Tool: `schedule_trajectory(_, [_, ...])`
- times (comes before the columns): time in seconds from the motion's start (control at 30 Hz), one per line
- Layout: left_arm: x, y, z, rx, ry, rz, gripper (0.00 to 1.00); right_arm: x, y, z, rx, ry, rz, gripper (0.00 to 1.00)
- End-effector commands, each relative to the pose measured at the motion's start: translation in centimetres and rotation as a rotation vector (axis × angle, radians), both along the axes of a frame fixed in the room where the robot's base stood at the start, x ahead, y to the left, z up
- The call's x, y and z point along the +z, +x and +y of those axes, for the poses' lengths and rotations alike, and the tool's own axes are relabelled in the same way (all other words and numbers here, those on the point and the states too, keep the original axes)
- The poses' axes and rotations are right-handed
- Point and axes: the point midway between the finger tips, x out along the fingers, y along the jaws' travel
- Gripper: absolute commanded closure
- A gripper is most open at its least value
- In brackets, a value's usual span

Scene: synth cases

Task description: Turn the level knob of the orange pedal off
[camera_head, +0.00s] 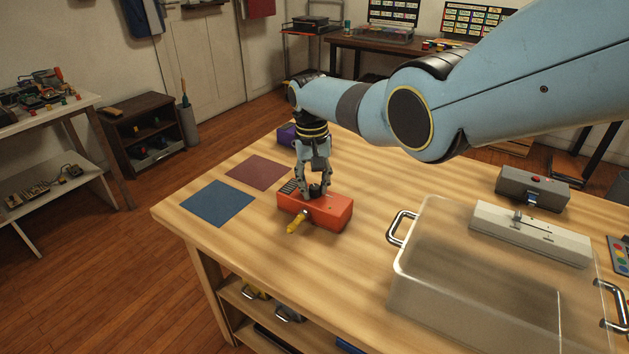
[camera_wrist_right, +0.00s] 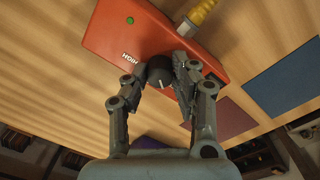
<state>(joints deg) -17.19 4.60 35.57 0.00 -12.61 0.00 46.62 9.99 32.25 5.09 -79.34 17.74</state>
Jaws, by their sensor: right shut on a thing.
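The orange pedal (camera_head: 338,214) lies on the wooden table, below my right arm. It also shows in the right wrist view (camera_wrist_right: 112,38), with a lit green light (camera_wrist_right: 130,20) and lettering that seems to read "HIGH". My right gripper (camera_head: 314,191) points down over the pedal's top. In the right wrist view its fingers (camera_wrist_right: 159,78) are shut on a dark round knob (camera_wrist_right: 160,71) with a pale pointer line. The fingers partly hide the knob's sides. A yellow plug (camera_head: 297,222) sticks out of the pedal's side. My left gripper is not in view.
A blue mat (camera_head: 217,203) and a maroon mat (camera_head: 259,172) lie left of the pedal. A purple box (camera_head: 287,134) stands behind it. A clear bin (camera_head: 410,268) with metal handles stands to the right, near grey devices (camera_head: 532,188). The table between pedal and bin is clear.

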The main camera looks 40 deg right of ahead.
Motion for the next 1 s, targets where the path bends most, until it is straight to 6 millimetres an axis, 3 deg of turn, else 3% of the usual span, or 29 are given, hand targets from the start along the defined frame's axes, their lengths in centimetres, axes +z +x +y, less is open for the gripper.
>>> schedule_trajectory(0.33, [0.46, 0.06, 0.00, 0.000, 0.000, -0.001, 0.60, 0.06, 0.03, 0.02, 0.135, 0.000, -0.001, 1.00])
schedule_trajectory(0.87, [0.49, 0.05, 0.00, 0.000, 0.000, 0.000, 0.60, 0.01, 0.01, 0.00, 0.157, 0.000, 0.000, 1.00])
schedule_trajectory(0.9, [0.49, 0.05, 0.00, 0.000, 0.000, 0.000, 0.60, 0.00, 0.01, 0.00, 0.157, 0.000, 0.000, 0.71])
schedule_trajectory(1.0, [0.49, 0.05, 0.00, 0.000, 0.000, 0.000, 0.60, 0.00, 0.00, 0.00, 0.157, 0.000, 0.000, 0.57])
